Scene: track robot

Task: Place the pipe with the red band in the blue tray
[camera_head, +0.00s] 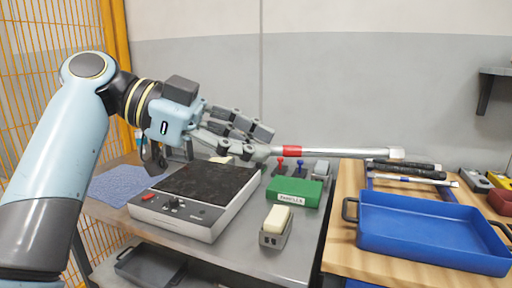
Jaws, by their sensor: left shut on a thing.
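My left gripper (248,140) comes in from the left and is shut on the pipe with the red band (340,153). The pipe is grey and held roughly level in the air, pointing right, with its red band just beyond the fingers. Its far end is above the wooden bench, behind the blue tray in the picture. The blue tray (432,224) stands on the wooden bench at the right, with dark handles at its sides, and looks empty. My right gripper is not in view.
Dark pipes and one with a blue band (400,179) lie behind the tray on a rack (371,183). A black-topped device (205,185), a green box (294,191) and a small grey block holder (276,228) stand on the grey table. Small bins (500,200) are at far right.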

